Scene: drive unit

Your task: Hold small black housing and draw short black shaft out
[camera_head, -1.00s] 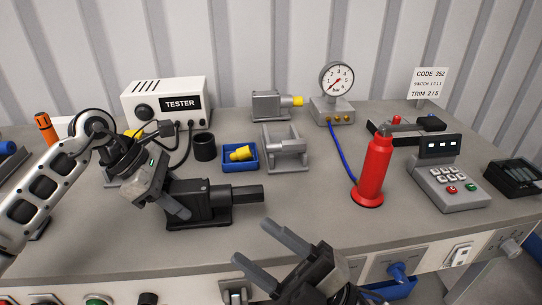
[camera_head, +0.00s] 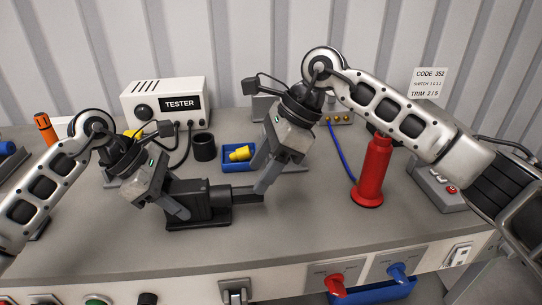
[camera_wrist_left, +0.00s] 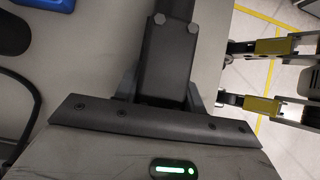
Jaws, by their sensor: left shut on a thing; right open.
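The small black housing (camera_head: 205,204) sits on the bench, its block on a flat black base. The short black shaft (camera_head: 246,194) sticks out of its right side. My left gripper (camera_head: 178,203) is shut on the housing's left part. In the left wrist view the dark housing (camera_wrist_left: 166,55) lies between the fingers. My right gripper (camera_head: 263,178) is open, pointing down at the shaft's outer end, with one finger in front and one behind. I cannot tell whether the fingers touch the shaft.
A blue tray (camera_head: 228,157) with a yellow part, a black cup (camera_head: 204,146) and the tester (camera_head: 168,102) stand behind. A red bottle-like tool (camera_head: 372,175) stands to the right. My right arm hides part of the back right.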

